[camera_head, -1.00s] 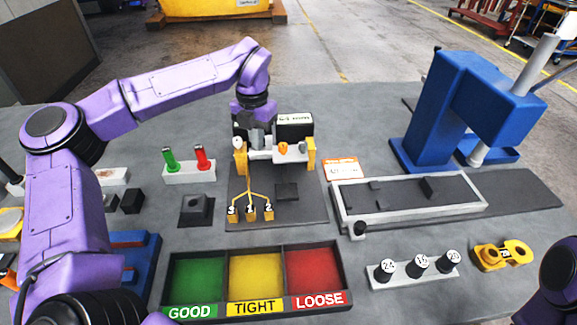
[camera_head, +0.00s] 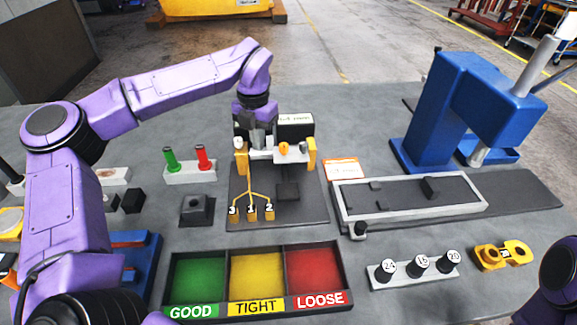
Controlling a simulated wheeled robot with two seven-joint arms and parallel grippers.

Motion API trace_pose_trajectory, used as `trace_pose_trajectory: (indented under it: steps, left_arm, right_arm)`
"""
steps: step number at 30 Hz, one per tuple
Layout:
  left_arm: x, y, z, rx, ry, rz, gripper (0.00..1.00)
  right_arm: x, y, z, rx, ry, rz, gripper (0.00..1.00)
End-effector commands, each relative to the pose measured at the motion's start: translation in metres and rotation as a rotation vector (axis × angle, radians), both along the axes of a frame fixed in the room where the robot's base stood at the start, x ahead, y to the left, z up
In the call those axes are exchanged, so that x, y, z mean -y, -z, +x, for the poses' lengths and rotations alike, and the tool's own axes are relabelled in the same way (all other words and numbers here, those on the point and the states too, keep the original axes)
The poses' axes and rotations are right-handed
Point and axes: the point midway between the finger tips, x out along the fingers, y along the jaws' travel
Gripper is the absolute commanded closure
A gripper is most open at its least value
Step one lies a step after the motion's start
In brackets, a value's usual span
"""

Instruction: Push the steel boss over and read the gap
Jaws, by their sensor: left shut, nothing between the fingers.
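A gauge fixture stands on a dark base plate (camera_head: 301,211) in the middle of the bench, with yellow posts (camera_head: 311,155) at either side of a pale metal piece (camera_head: 263,155), possibly the steel boss. A black display box (camera_head: 295,121) stands behind it; its reading is too small to make out. A small orange part (camera_head: 284,149) shows at the fixture's front. My left gripper (camera_head: 257,144) points down at the fixture's left half, shut and empty. Its fingertips are partly lost against the pale piece, so I cannot tell whether they touch. My right gripper is out of view.
A tray with green GOOD, yellow TIGHT and red LOOSE compartments (camera_head: 257,308) lies in front. Yellow tags numbered 3, 1, 2 (camera_head: 251,213) lie on the plate. A blue press (camera_head: 435,110) and grey framed tray (camera_head: 405,213) stand right. Numbered black plugs (camera_head: 422,266) sit front right.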

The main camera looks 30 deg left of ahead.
Motion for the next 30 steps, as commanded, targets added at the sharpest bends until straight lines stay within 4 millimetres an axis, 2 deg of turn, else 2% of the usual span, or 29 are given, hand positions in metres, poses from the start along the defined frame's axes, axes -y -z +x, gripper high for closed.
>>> trace_pose_trajectory:
  steps: [11,30]
  left_arm:
    - [0.001,-0.006,0.0,0.004,0.003,-0.001,1.0]
    - [-0.001,-0.067,-0.001,0.003,-0.002,0.0,1.0]
  right_arm:
    - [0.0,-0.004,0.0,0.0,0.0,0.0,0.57]
    - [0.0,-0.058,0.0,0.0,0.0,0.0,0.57]
